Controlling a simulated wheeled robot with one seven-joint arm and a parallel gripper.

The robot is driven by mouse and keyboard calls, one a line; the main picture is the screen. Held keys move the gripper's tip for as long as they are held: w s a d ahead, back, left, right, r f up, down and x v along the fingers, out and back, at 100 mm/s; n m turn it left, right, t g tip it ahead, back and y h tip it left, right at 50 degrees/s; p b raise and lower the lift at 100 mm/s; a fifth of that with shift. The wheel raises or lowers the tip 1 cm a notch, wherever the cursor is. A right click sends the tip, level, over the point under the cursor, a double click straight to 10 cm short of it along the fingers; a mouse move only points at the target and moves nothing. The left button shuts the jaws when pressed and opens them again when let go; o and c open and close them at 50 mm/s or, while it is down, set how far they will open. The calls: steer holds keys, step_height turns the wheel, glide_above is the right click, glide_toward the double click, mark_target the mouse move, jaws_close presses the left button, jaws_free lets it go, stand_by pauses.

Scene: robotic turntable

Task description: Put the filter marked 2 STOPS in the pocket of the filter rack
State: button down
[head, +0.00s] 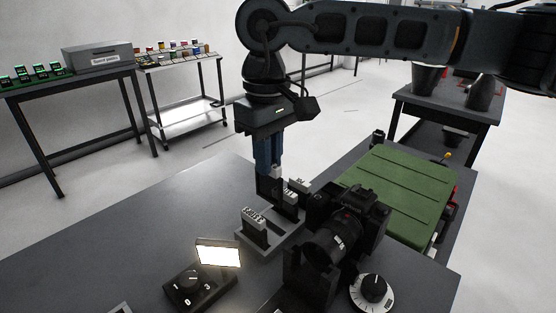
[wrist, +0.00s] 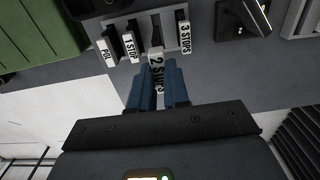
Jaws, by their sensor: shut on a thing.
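My gripper (wrist: 158,88) has blue fingers shut on the filter marked 2 STOPS (wrist: 157,72), its white label facing up between them. In the head view my gripper (head: 268,168) points down, with the dark held filter (head: 266,188) below it. The filter rack (head: 262,246) lies under and just in front of it. In the rack stand the filters marked POL (wrist: 106,52), 1 STOP (wrist: 130,46) and 3 STOPS (wrist: 184,37). The held filter appears raised, near the gap between 1 STOP and 3 STOPS. Its lower edge is unclear.
A camera (head: 345,222) stands right of the rack, close to it. A round white dial (head: 373,291) is at the lower right. A green mat (head: 398,190) lies behind the camera. The table's left is clear.

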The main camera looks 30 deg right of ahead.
mark_target(271, 200)
steer(key=shift+d+f, duration=0.1)
steer(key=shift+d, duration=0.1)
steer(key=shift+f+b, duration=0.15)
steer(key=shift+b, duration=0.4)
steer(key=shift+f+b, duration=2.3)
steer(key=shift+f, duration=0.45)
steer(key=shift+b, duration=0.7)
steer(key=shift+f+b, duration=1.5)
steer(key=shift+f, duration=0.2)
steer(key=c, duration=1)
jaws_free()
